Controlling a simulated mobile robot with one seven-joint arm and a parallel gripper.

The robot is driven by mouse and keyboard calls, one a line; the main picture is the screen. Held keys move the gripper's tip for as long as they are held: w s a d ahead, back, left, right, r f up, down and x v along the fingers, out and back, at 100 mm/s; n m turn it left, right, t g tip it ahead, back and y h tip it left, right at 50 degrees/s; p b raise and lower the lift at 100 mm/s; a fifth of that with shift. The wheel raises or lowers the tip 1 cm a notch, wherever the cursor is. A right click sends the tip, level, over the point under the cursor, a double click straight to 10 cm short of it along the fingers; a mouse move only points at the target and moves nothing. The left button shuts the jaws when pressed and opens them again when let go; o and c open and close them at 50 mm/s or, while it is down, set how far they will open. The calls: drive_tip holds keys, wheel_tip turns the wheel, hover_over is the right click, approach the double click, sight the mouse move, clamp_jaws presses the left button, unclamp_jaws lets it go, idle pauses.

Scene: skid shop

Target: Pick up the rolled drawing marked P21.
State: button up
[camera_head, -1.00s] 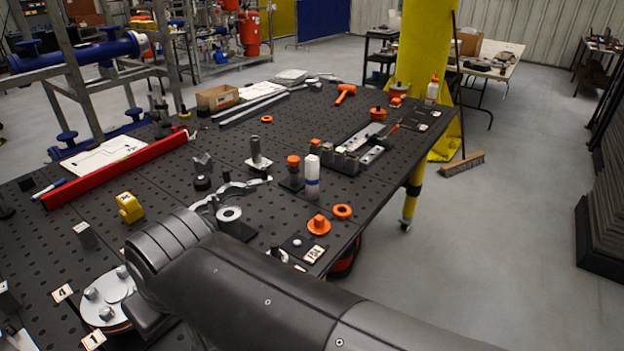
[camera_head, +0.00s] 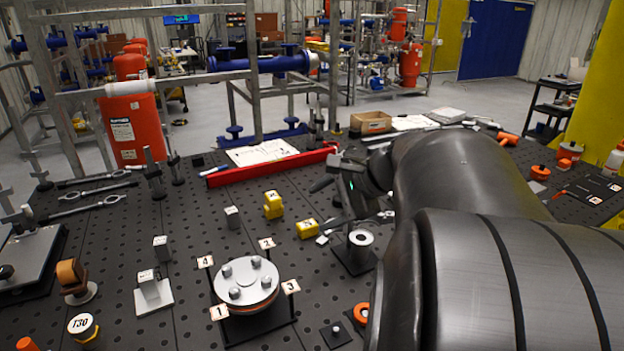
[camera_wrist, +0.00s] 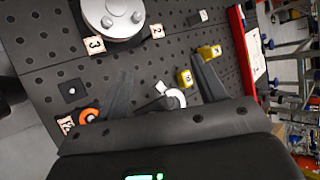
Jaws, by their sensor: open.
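I cannot make out a rolled drawing marked P21 in either current view. Flat white printed sheets (camera_head: 262,152) lie behind a long red bar (camera_head: 268,171) at the table's far edge; the wrist view shows the red bar (camera_wrist: 243,52) at the right. My gripper (camera_wrist: 160,66) is open, with its two fingers apart and nothing held between them. In the head view it is partly hidden by my arm, above the table near the red bar's right end.
The black perforated table holds a numbered flange (camera_head: 247,283), yellow blocks (camera_head: 273,206), a hollow steel cylinder (camera_head: 361,241) and small tagged blocks. An orange ring (camera_head: 361,313) lies near the front. Metal frames and a red tank (camera_head: 128,130) stand behind the table.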

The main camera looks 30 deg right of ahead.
drive_tip(key=s+d+m+t+h, duration=0.25)
drive_tip(key=d+m, duration=0.35)
drive_tip(key=d, duration=0.7)
drive_tip(key=s+d+f+m+t+h, duration=0.15)
drive_tip(key=d+m+t, duration=0.4)
drive_tip(key=d, duration=0.85)
drive_tip(key=s+d+m+t+h, duration=0.25)
drive_tip(key=d+m, duration=0.55)
drive_tip(key=d, duration=0.5)
drive_tip(key=shift+m+h, duration=0.35)
drive_tip(key=shift+h, duration=0.3)
drive_tip(key=f, duration=0.5)
drive_tip(key=s+d+f, duration=0.1)
drive_tip(key=f, duration=0.5)
drive_tip(key=s+d+f, duration=0.1)
drive_tip(key=f, duration=0.5)
drive_tip(key=shift+w+f, duration=0.15)
drive_tip(key=shift+f, duration=0.25)
drive_tip(key=shift+w, duration=0.25)
drive_tip(key=w, duration=0.3)
drive_tip(key=w+d, duration=0.1)
drive_tip(key=w, duration=0.6)
drive_tip(key=shift+d+r, duration=0.1)
drive_tip(key=shift+d, duration=0.2)
